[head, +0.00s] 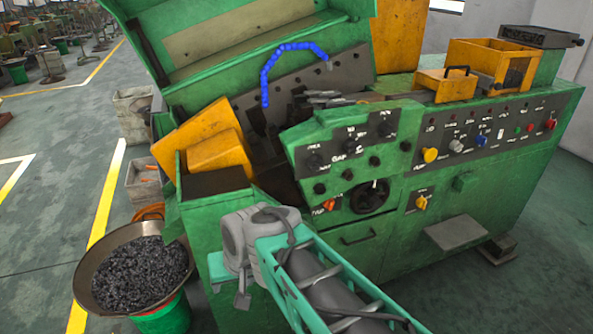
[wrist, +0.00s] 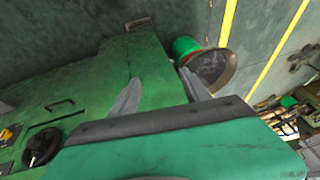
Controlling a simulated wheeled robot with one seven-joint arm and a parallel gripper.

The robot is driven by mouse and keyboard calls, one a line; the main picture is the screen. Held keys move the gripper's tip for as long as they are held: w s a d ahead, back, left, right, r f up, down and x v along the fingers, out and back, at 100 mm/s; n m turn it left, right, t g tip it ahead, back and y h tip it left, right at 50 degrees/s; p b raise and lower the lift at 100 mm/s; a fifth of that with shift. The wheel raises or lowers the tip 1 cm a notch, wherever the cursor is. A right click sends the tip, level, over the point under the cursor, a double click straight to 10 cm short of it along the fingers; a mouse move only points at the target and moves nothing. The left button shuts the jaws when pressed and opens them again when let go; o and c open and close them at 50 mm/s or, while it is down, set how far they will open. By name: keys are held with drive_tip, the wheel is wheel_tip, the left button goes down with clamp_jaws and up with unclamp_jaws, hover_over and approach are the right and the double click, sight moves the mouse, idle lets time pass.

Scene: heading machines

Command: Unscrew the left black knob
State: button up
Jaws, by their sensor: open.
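The green heading machine has a raised control panel (head: 352,152) with several black knobs. In the head view, my arm is in front of the machine, below and left of the knobs. I cannot make out the left black knob in the wrist view.
A black handwheel (head: 370,196) sits below the panel; it also shows in the wrist view (wrist: 42,147). Yellow boxes (head: 218,150) flank the panel's left. Open floor lies at far left.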

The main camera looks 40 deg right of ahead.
drive_tip(key=w+d+f+m+t+y+b, duration=0.1)
drive_tip(key=w+d+m+t, duration=0.3)
drive_tip(key=w+d+m, duration=0.45)
drive_tip(key=m+t+h+b, duration=0.2)
drive_tip(key=m+t+h, duration=0.55)
drive_tip(key=m, duration=1.55)
approach(319, 167)
drive_tip(key=w+d+t+y, duration=0.2)
drive_tip(key=shift+n+g, duration=0.25)
drive_tip(key=x, duration=0.7)
drive_tip(key=shift+a+f+p, duration=0.1)
drive_tip(key=shift+f+p, duration=0.25)
drive_tip(key=shift+w, duration=0.2)
drive_tip(key=shift+c, duration=0.2)
clamp_jaws()
